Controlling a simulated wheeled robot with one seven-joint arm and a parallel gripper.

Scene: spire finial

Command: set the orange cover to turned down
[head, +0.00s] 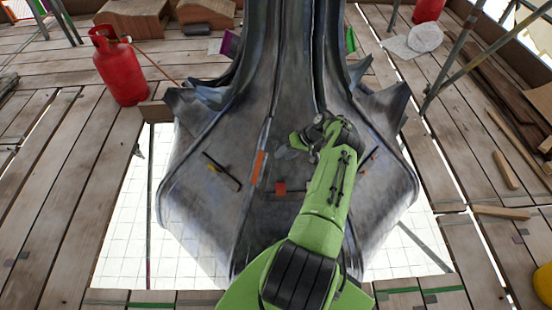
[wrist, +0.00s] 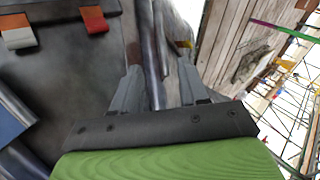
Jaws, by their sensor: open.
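In the wrist view, two small flaps hang from a dark bar at the upper left. One is orange-red (wrist: 94,19); the other (wrist: 18,38) is pale with an orange top edge. I cannot tell for sure which is the orange cover. In the head view, a red-orange piece (head: 280,188) sits on a dark bar on the grey spire, and an orange strip (head: 258,167) lies along a ridge to its left. My gripper (wrist: 160,88) is open, its two grey fingers apart with a dark ridge showing between them. The flaps are outside the fingers, to the left.
The grey metal spire (head: 225,130) fills the middle, with pointed leaf-like projections. Openings in the plank floor surround its base. A red gas cylinder (head: 121,68) stands at the left. Scaffold poles and loose timber (head: 506,170) are at the right.

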